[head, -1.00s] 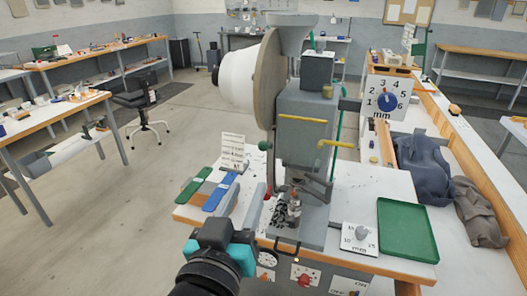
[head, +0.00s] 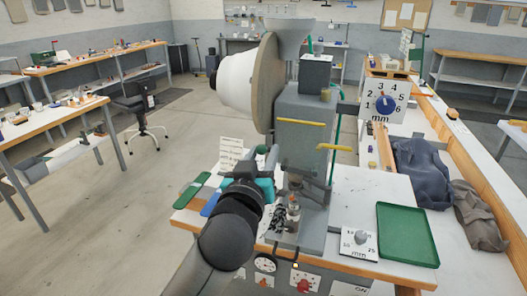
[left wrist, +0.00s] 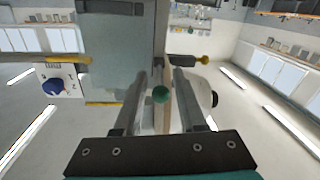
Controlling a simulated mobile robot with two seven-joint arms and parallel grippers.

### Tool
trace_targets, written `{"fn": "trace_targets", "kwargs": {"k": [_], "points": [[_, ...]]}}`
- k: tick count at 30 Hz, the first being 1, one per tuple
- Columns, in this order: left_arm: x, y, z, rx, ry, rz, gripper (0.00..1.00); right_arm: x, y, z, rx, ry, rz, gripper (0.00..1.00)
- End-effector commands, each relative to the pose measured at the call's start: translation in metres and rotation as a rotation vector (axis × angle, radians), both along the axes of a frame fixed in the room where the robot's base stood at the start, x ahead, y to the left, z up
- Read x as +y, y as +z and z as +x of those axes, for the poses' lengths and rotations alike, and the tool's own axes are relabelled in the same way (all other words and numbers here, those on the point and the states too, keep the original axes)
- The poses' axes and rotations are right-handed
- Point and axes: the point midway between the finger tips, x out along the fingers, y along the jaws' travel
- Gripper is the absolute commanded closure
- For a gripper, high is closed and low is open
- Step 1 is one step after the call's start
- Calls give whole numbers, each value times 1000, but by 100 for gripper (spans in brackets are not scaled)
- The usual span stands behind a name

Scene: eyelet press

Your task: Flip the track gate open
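My right gripper is not in view.
Yellow-ended levers (head: 300,122) stick out of the press front. A dial plate (head: 384,100) stands at right. A green tray (head: 407,234) and a small knob plate (head: 359,242) lie on the bench's right. Green and blue strips (head: 193,191) lie left of my arm.

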Motion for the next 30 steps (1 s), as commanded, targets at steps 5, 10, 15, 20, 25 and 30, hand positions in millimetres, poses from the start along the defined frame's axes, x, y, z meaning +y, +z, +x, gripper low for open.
{"fn": "trace_targets", "kwargs": {"k": [5, 10, 15, 20, 25, 30], "points": [[-2, 0, 8, 0, -1, -1, 60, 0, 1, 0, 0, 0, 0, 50], [-2, 0, 9, 0, -1, -2, 60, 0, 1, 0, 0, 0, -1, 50], [-2, 0, 9, 0, -1, -2, 64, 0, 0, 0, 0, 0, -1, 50], [-2, 0, 9, 0, -1, -1, 82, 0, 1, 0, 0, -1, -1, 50], [-2, 0, 9, 0, -1, -1, 100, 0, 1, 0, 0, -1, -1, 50], [-2, 0, 9, 0, -1, -1, 100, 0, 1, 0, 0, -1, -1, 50]]}}
